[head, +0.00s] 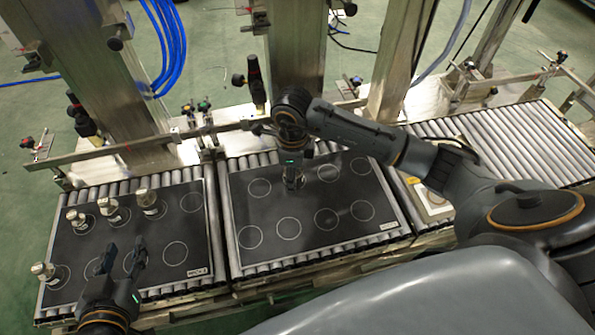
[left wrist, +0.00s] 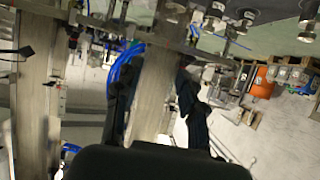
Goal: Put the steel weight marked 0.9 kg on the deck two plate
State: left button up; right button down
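Several steel weights stand on the left dark plate (head: 75,250): one at its front left (head: 43,271) and a row towards its back (head: 76,218), (head: 110,209), (head: 146,198). Their markings are too small to read. The middle dark plate (head: 305,232) has printed circles. Both plates carry a small label that I cannot read clearly. My left gripper (head: 123,256) is open and empty over the front of the left plate. Its spread fingers also show in the left wrist view (left wrist: 157,105). My right gripper (head: 293,180) points down over the back of the middle plate; its fingertips are unclear.
A light square pad (head: 432,203) lies right of the middle plate, partly behind my right arm. Bare rollers (head: 510,140) are at the right. A metal rail (head: 110,155) and posts (head: 297,50) stand behind the plates. Blue hoses (head: 168,45) hang at the back.

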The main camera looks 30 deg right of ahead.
jog(key=w+d+f+b, duration=0.1)
jog(key=w+f, duration=0.1)
jog(key=w+d+f+b, duration=0.1)
jog(key=w+f, duration=0.1)
jog(key=w+d+f+b, duration=0.1)
jog(key=w+f, duration=0.1)
jog(key=shift+w+d+f, duration=0.2)
jog(key=shift+d, duration=0.15)
jog(key=shift+w+f, duration=0.15)
notch_tip(320, 180, down, 3)
jog(key=shift+w+d+f+b, duration=0.1)
jog(key=shift+b, duration=0.75)
pick_arm(q)
notch_tip(320, 180, up, 20)
jog(key=s+d+t+h, duration=0.2)
jog(key=t+h, duration=0.2)
jog(key=t, duration=0.9)
jog(key=shift+s+h, duration=0.3)
jog(key=shift+s, duration=0.1)
jog(key=shift+s+r, duration=0.1)
jog(key=shift+s, duration=0.1)
pick_arm(e)
jog(key=shift+f, duration=0.15)
jog(key=c, duration=0.7)
grip_release()
pick_arm(q)
jog(key=shift+t, duration=0.3)
